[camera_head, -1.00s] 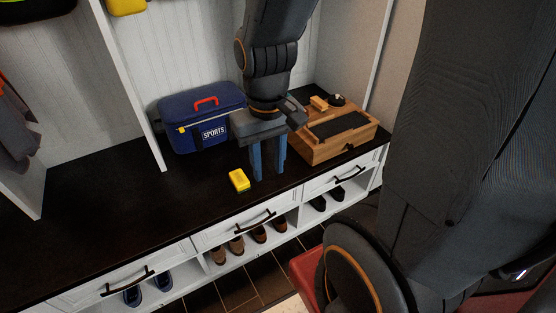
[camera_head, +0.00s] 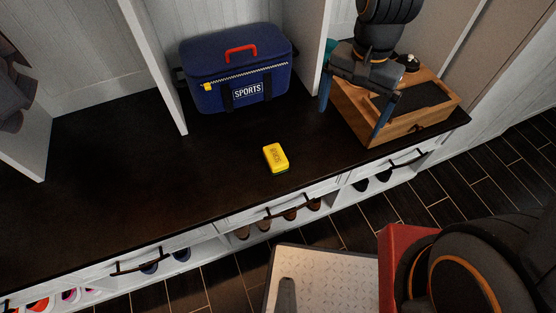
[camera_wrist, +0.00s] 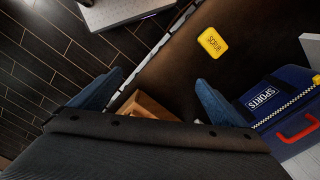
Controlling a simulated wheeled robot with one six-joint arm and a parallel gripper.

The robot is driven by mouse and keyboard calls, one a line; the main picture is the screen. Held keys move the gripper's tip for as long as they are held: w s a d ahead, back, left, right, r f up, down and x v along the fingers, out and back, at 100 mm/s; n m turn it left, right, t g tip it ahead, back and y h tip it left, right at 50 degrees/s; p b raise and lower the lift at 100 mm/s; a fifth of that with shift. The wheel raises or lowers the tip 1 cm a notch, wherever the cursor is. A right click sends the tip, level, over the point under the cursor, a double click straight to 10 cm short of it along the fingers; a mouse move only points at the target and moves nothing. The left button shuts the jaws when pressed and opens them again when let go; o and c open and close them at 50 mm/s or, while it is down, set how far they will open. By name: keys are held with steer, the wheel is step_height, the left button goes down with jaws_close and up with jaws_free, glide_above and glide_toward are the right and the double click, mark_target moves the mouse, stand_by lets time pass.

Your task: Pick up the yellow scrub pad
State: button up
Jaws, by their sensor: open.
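The yellow scrub pad (camera_head: 276,158) lies flat on the dark bench top (camera_head: 130,170), near its front edge. It also shows in the wrist view (camera_wrist: 212,42), with "SCRUB" lettering on its upper face. My gripper (camera_head: 352,118) is open and empty, with its two blue fingers spread wide. It is above the bench to the right of the pad, in front of the wooden box. In the wrist view the gripper's fingers (camera_wrist: 155,88) are well apart, and the pad lies beyond them, touching neither.
A blue sports bag (camera_head: 238,78) stands behind the pad against the back wall. A wooden box (camera_head: 420,108) with a dark top panel sits at the bench's right end. White dividers (camera_head: 152,65) rise from the bench. Shoes stand below the drawers. The bench left of the pad is clear.

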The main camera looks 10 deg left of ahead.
steer(key=w+a+f+m+b, duration=0.2)
steer(key=a+f+m+b, duration=0.15)
steer(key=a+f, duration=0.5)
steer(key=m+b, duration=0.3)
steer(key=b, duration=0.1)
glide_above(275, 155)
steer(key=f, duration=0.5)
steer(key=d+f, duration=0.1)
steer(key=f, duration=0.2)
steer(key=shift+w, duration=0.15)
steer(key=shift+a+f, duration=0.3)
steer(key=shift+f, duration=0.35)
steer(key=f+b, duration=0.1)
steer(key=f, duration=0.5)
steer(key=shift+s+a+f+b, duration=0.15)
steer(key=shift+s+f+b, duration=0.05)
steer(key=shift+f+b, duration=0.2)
steer(key=shift+r, duration=0.1)
steer(key=c, duration=1.1)
steer(key=shift+c, duration=0.2)
step_height(275, 155, up, 10)
steer(key=shift+p, duration=0.9)
